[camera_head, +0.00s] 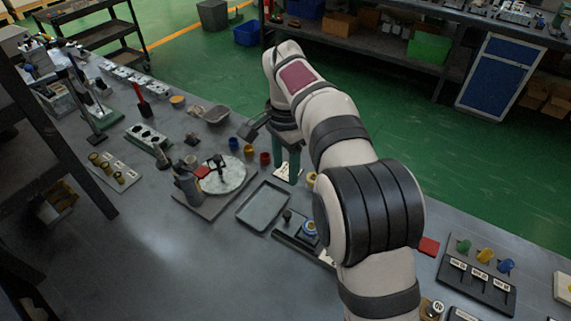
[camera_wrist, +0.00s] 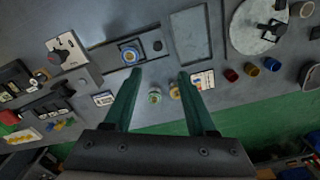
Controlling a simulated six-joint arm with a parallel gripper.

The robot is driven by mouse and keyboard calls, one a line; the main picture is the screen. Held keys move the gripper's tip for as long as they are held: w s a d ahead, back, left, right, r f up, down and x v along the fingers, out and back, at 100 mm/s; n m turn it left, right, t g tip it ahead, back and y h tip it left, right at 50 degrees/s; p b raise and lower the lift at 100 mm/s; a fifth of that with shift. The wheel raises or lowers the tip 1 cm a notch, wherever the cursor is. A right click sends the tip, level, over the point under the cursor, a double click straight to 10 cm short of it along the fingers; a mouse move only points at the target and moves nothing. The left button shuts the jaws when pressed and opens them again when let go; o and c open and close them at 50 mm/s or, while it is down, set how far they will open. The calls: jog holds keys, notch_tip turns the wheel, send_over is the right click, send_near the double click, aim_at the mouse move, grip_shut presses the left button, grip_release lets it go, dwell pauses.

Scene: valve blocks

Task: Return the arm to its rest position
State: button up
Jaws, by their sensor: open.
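My gripper (camera_head: 286,172) is above the bench to the right of the grey tray, with its green fingers pointing down. In the wrist view my gripper (camera_wrist: 160,75) has its two fingers spread apart with nothing held between them. Two small round pieces (camera_wrist: 155,96) show on the bench below the gap. A dark fixture (camera_wrist: 110,57) with a blue-ringed part (camera_wrist: 130,53) lies just beyond the left fingertip. In the head view my arm partly hides this fixture (camera_head: 293,233).
The grey tray (camera_head: 247,219) and a white round plate (camera_head: 231,180) lie to the left. Blue, yellow and red cups (camera_head: 249,150) stand near the fingers. A rack (camera_head: 478,284) with coloured parts is at the right. The front left bench is clear.

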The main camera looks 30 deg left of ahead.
jog(key=s+d+r, duration=0.2)
jog(key=d+r, duration=0.1)
jog(key=d, duration=0.6)
jog(key=s+d+r, duration=0.2)
jog(key=d+r, duration=0.1)
jog(key=d, duration=0.7)
jog(key=s+d+f+y, duration=0.1)
jog(key=s+d+f, duration=0.1)
jog(key=s+d, duration=0.4)
jog(key=s+d+f+m, duration=0.1)
jog(key=s+d+f, duration=0.2)
jog(key=s+d, duration=0.4)
jog(key=s, duration=0.5)
jog(key=shift+s+f+y, duration=0.2)
jog(key=shift+s+y, duration=0.1)
jog(key=shift+y, duration=0.1)
jog(key=shift+d, duration=0.1)
